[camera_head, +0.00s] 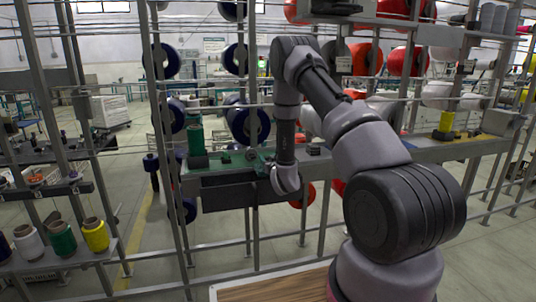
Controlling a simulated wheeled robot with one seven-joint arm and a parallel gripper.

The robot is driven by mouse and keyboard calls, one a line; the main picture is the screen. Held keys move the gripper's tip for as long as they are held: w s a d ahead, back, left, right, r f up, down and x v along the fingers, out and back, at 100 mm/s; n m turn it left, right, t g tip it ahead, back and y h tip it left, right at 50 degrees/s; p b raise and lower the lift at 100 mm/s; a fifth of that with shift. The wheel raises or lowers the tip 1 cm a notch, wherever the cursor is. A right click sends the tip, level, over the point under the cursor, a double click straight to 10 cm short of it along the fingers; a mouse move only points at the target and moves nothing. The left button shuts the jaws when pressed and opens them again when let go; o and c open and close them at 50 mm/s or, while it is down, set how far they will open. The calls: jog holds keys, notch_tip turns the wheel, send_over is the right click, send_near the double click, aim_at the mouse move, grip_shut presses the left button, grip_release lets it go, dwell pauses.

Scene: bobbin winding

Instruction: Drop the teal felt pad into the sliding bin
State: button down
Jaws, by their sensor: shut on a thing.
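My arm reaches down to the shelf at the middle, and my gripper (263,167) is small and partly hidden at the wrist's left side. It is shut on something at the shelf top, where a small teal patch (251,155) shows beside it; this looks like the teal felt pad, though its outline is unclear. A dark grey box (228,192), which seems to be the sliding bin, hangs at the shelf's front just below and left of my gripper. Its inside cannot be seen.
A green spool (195,139) stands on the shelf left of my gripper. Metal posts and rails frame the shelf. A yellow spool (446,122) stands farther right. Several thread cones, one yellow (95,235), stand on a lower-left shelf. A wooden surface (270,286) lies at the front.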

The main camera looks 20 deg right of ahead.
jog(key=shift+f, duration=0.35)
jog(key=shift+c, duration=0.9)
grip_release()
jog(key=shift+s, duration=0.1)
